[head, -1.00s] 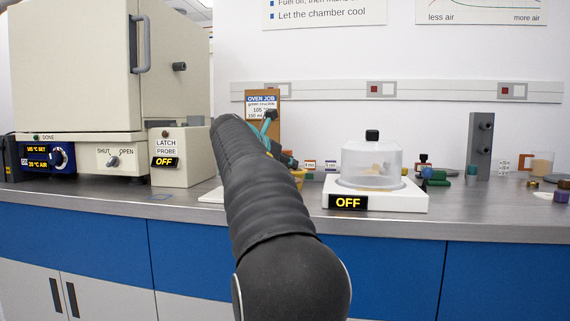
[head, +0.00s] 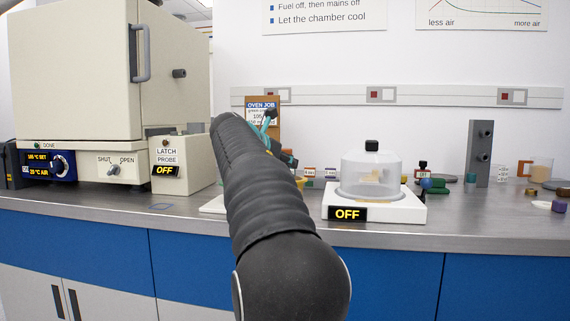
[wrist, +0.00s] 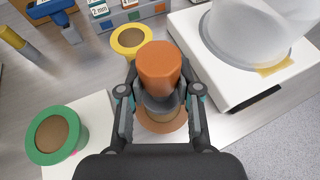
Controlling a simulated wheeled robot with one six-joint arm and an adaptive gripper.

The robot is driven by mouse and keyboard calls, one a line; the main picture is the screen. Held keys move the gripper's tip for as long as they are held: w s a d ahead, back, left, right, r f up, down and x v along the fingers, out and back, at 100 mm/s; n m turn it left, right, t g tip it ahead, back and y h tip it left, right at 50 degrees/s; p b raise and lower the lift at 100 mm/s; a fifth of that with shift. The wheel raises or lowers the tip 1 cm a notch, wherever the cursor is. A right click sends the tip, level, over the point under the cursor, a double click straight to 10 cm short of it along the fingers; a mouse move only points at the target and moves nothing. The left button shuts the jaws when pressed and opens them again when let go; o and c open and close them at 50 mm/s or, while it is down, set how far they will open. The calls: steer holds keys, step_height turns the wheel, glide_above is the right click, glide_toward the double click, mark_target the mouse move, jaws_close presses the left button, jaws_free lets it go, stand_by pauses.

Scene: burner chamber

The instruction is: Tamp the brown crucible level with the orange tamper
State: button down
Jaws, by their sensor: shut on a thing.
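In the wrist view my gripper (wrist: 160,92) is shut on the orange tamper (wrist: 158,62), which has an orange top and a grey collar. The brown crucible (wrist: 166,128) is right below, with tan fill showing inside its brown rim. The tamper and fingers hide part of it. I cannot tell whether the tamper touches the fill. In the head view my arm covers the tamper and the brown crucible, and a teal part of my gripper (head: 268,124) shows beyond the arm.
A green crucible (wrist: 32,150) stands left and a yellow one (wrist: 118,47) just beyond, both filled. A white dome-covered balance (wrist: 220,78) is close on the right. An oven (head: 70,70) stands left in the head view.

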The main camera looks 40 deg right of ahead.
mark_target(285, 149)
steer(key=shift+r, duration=1.8)
steer(key=shift+f, duration=0.15)
steer(key=shift+f+b, duration=1.65)
steer(key=shift+f, duration=1.15)
steer(key=shift+f+b, duration=0.3)
steer(key=shift+f, duration=0.35)
step_height(285, 149, up, 3)
steer(key=p, duration=0.3)
steer(key=shift+r+p, duration=0.65)
steer(key=shift+r, duration=1.45)
